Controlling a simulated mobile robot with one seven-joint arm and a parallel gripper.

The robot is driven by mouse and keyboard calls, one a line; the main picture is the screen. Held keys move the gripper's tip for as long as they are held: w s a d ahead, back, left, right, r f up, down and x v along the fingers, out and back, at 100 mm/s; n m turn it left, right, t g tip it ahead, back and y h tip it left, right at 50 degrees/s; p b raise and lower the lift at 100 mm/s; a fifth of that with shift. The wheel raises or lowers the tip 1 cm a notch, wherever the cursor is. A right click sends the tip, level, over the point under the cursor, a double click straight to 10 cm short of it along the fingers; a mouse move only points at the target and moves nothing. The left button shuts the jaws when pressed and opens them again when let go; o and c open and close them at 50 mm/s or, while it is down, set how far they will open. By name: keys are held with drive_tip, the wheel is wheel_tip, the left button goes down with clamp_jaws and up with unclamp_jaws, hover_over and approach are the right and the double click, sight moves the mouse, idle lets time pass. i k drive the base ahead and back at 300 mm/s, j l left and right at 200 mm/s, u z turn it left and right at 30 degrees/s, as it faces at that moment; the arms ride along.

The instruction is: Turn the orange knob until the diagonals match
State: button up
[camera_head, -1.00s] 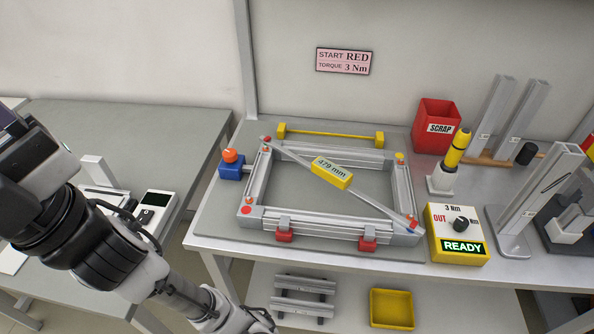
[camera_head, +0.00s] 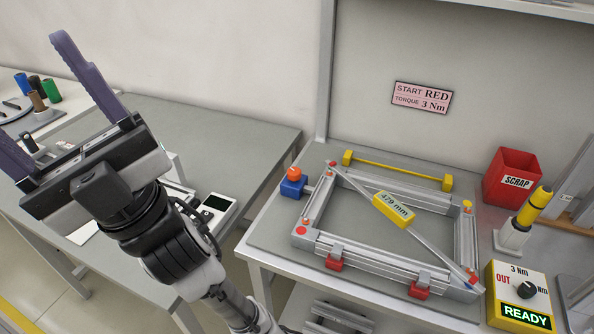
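The orange knob (camera_head: 295,173) sits on top of a blue block (camera_head: 293,188) at the left corner of the aluminium frame (camera_head: 340,246). A diagonal measuring bar (camera_head: 359,188) lies across the frame from its back left corner to its front right corner. Its yellow display (camera_head: 393,209) reads 479 mm. My gripper (camera_head: 38,103) is at the upper left, well away from the knob. Its two purple fingers are spread wide apart with nothing visible between them.
A yellow bar (camera_head: 398,170) lies behind the frame. A red SCRAP bin (camera_head: 511,177), a yellow screwdriver in a white stand (camera_head: 512,236) and a yellow torque box (camera_head: 520,300) showing READY stand at right. A sign (camera_head: 422,97) on the back panel reads START RED, TORQUE 3 Nm.

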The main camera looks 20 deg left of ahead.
sight(295, 173)
drive_tip(key=i+j+u, duration=0.1)
drive_tip(key=j, duration=0.25)
drive_tip(key=j+u, duration=0.1)
drive_tip(key=j, duration=0.25)
drive_tip(key=i+j+u, duration=0.1)
drive_tip(key=j, duration=0.25)
drive_tip(key=i+j+u, duration=0.1)
drive_tip(key=i+j, duration=0.1)
drive_tip(key=j, duration=0.1)
